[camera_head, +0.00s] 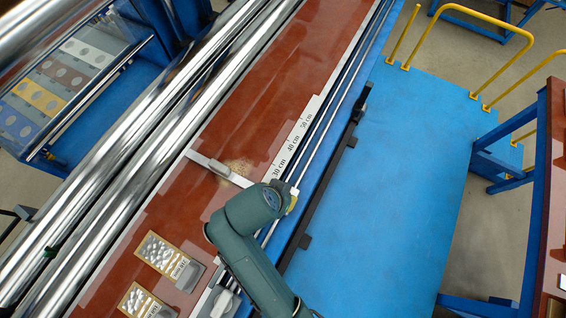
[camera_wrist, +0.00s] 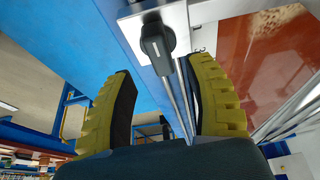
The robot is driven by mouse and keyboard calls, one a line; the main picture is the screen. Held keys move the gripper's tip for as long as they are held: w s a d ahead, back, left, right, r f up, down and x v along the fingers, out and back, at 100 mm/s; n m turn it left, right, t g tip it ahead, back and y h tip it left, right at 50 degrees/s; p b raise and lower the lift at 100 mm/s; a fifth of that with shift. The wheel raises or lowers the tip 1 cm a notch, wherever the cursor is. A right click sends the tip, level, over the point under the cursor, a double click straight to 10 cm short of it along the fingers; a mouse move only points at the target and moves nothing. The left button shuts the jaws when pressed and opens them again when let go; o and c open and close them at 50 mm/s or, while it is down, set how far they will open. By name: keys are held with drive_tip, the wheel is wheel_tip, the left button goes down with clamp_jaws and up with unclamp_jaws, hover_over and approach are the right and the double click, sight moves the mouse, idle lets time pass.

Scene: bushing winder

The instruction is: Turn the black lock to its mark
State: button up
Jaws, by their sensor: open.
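The black lock (camera_wrist: 157,45) shows in the wrist view at the top middle, as a dark lever on a light metal block (camera_wrist: 187,12). My gripper (camera_wrist: 165,85) is open, with its two yellow-ribbed fingers apart below the lock in the picture. Nothing is between the fingertips, and the lock appears beyond them; I cannot tell how far. The mark cannot be made out clearly. In the head view my arm's wrist (camera_head: 262,205) is over the rail beside the scale, and it hides the lock and my fingers.
A scale strip (camera_head: 293,138) runs along the red-brown table (camera_head: 255,85), and a flat metal arm (camera_head: 222,170) lies across it. Two parts boxes (camera_head: 170,258) stand at the lower left. Long steel rollers (camera_head: 150,130) lie left. The blue platform (camera_head: 400,170) right is largely clear.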

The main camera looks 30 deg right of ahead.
drive_tip(key=x, duration=0.5)
drive_tip(key=shift+w+d, duration=0.1)
drive_tip(key=shift+f, duration=0.1)
clamp_jaws()
